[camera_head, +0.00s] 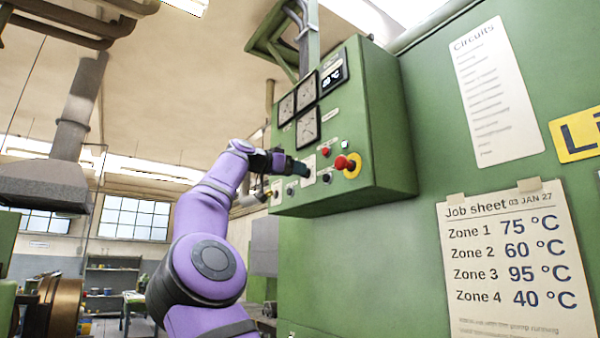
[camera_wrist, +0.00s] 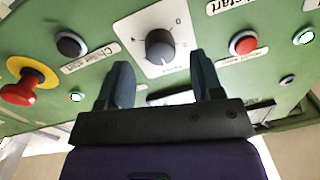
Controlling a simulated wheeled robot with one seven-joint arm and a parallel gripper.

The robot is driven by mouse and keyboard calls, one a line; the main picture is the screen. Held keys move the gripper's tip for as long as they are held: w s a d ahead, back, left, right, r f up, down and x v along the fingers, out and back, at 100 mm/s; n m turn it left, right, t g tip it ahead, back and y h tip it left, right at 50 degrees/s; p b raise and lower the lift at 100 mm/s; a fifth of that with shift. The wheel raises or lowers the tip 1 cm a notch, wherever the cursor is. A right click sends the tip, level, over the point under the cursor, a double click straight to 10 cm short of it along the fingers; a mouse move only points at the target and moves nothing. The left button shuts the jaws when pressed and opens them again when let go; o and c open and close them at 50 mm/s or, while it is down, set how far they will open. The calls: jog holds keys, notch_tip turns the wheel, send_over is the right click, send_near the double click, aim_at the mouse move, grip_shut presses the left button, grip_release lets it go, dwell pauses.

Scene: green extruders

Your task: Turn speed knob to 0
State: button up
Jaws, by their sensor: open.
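The speed knob (camera_wrist: 160,48) is a round dark grey knob on a white plate (camera_wrist: 146,22) with scale marks, seen upside down in the wrist view. The direction of its pointer is hard to make out. My gripper (camera_wrist: 160,62) is open, with one dark finger on either side below the knob in that view. Nothing is held between the fingers, and I cannot tell if they touch the panel. In the head view my gripper (camera_head: 292,167) is at the lower front of the green control box (camera_head: 382,140) and hides most of the knob area.
A red emergency stop (camera_head: 345,163) on a yellow disc sits right of the gripper. Black (camera_wrist: 71,45) and red (camera_wrist: 243,43) buttons flank the knob, with green lamps nearby. Gauges (camera_head: 306,92) sit above. A job sheet (camera_head: 515,262) hangs on the right wall.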

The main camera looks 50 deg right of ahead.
jog(key=shift+s+d, duration=0.25)
jog(key=shift+d, duration=1)
jog(key=c, duration=0.9)
jog(key=shift+n, duration=0.3)
